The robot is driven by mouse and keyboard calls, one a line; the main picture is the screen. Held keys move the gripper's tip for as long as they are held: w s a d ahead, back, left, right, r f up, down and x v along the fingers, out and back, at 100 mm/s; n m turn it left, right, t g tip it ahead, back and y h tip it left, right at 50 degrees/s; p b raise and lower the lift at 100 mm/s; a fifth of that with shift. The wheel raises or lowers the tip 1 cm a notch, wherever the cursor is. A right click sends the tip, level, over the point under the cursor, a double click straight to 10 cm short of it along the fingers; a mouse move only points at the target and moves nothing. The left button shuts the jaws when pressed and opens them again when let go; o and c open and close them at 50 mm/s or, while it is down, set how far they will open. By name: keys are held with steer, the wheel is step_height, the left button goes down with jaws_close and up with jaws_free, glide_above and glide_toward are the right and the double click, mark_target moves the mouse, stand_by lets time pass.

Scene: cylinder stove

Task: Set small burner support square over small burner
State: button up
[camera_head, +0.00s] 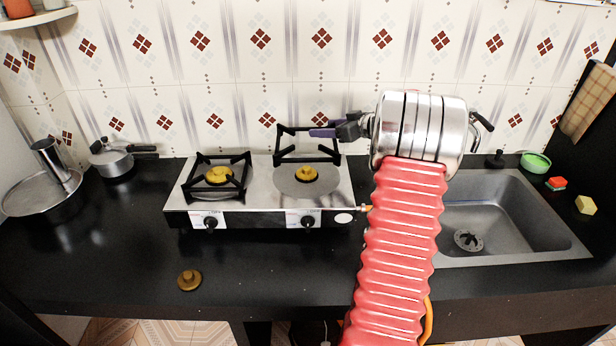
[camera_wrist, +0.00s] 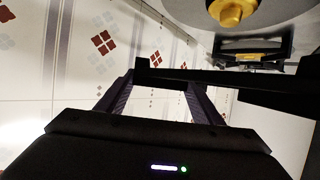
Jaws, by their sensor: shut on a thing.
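My gripper (camera_head: 322,132), with purple fingers, is shut on the small burner support (camera_head: 278,145), a black square metal frame. The fingers reach it from the right, at its upper right side. The support is behind and above the right burner (camera_head: 307,174), apart from its brass cap, and looks tilted. The right burner has no support around it. In the wrist view, a black bar of the support (camera_wrist: 230,78) crosses at the fingertips (camera_wrist: 158,76), and the brass burner (camera_wrist: 232,12) shows at the top. Where the fingers touch the frame is partly hidden.
A black support (camera_head: 190,178) sits around the left burner (camera_head: 218,176). A loose brass cap (camera_head: 189,281) lies on the black counter. Pots (camera_head: 112,160) stand left, the sink (camera_head: 510,210) is right. The tiled wall (camera_head: 230,100) is close behind the held support.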

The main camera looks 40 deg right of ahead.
glide_above(325, 165)
steer(key=shift+d+f, duration=0.1)
steer(key=shift+f, duration=3)
steer(key=shift+f, duration=1.85)
steer(key=o, duration=1.4)
steer(key=shift+f, duration=0.1)
